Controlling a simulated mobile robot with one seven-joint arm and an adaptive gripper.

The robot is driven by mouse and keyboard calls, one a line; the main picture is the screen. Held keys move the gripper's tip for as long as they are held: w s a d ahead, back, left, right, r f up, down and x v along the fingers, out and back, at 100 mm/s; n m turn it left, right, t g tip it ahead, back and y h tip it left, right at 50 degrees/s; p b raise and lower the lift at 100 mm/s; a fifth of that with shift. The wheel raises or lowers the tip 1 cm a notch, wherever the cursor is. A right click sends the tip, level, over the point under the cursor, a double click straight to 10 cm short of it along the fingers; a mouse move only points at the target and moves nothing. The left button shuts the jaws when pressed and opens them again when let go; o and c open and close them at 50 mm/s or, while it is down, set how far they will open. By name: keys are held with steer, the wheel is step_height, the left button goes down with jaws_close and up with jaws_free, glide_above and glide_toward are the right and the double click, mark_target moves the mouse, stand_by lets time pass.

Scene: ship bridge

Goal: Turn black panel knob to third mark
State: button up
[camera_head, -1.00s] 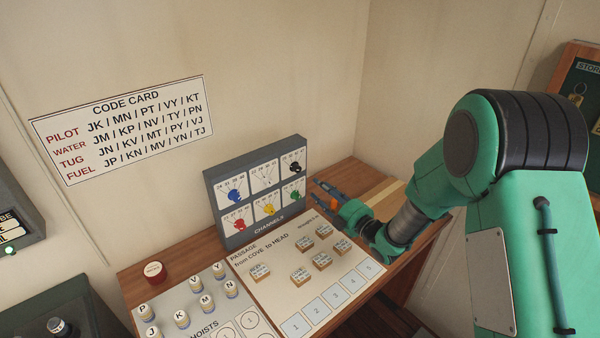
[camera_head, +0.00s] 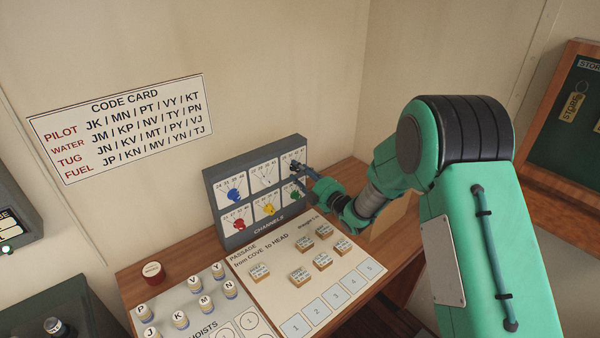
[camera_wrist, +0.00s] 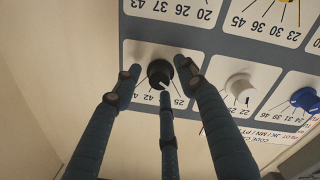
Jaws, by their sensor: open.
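The black knob (camera_wrist: 159,72) sits on a white numbered plate at one end of the grey CHANNELS panel (camera_head: 211,190). In the wrist view its white pointer line aims down and slightly right, close to my middle finger. Marks reading 42 and 25 show beside it; other marks are partly hidden by my fingers. My gripper (camera_wrist: 160,76) is open, with its fingers spread around the knob, one on each side and one below in the picture. I cannot tell if they touch it. In the head view my gripper (camera_head: 300,176) is at the panel's upper right and covers the knob.
Blue, red, yellow, green and white knobs share the panel; the white knob (camera_wrist: 240,88) and blue knob (camera_wrist: 304,99) are beside my fingers. Wooden tiles (camera_head: 323,260) lie on the passage board below.

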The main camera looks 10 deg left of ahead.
steer(key=shift+w+a, duration=0.1)
jaws_close()
